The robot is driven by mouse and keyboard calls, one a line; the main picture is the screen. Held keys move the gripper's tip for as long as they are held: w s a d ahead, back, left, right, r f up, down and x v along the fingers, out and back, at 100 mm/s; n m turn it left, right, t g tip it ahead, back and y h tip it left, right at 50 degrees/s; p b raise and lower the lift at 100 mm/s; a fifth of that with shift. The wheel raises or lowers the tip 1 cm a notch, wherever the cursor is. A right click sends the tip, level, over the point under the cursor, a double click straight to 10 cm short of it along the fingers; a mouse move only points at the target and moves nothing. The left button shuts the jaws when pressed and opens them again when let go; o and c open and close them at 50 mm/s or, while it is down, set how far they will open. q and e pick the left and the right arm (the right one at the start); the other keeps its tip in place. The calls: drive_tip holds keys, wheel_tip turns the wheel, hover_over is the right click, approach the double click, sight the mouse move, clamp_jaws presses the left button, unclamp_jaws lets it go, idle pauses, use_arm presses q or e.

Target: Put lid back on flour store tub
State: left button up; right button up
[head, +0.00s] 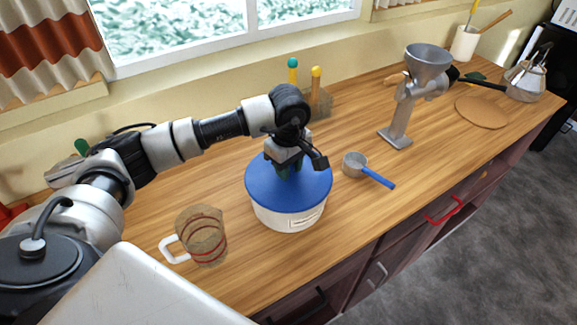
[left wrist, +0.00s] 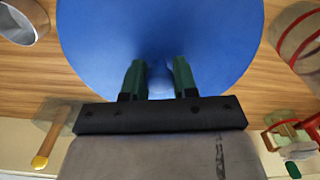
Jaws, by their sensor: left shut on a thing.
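The flour store tub (head: 286,219) is a round white tub with a label on its front, standing on the wooden counter. The blue lid (head: 261,186) sits over the tub's top, looking level; I cannot tell whether it is fully seated. My left gripper (head: 289,170) comes down on the lid's middle from above and is shut on it, at a knob that the fingers mostly hide. In the left wrist view the lid (left wrist: 100,40) fills the upper middle, with the green fingers of the gripper (left wrist: 160,80) on either side of its centre. My right gripper is not in view.
A measuring jug (head: 207,238) stands left of the tub. A metal scoop with a blue handle (head: 377,177) lies close to its right. A grey grain mill (head: 402,105) stands farther right. A holder with coloured-knob sticks (head: 319,100) is behind. The counter's front edge is near.

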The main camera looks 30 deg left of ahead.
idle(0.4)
use_arm(q)
drive_tip(key=shift+b, duration=0.35)
idle(0.5)
drive_tip(key=o, duration=1.5)
drive_tip(key=shift+r, duration=0.1)
drive_tip(key=shift+r+p, duration=1.6)
drive_tip(key=shift+r, duration=1.85)
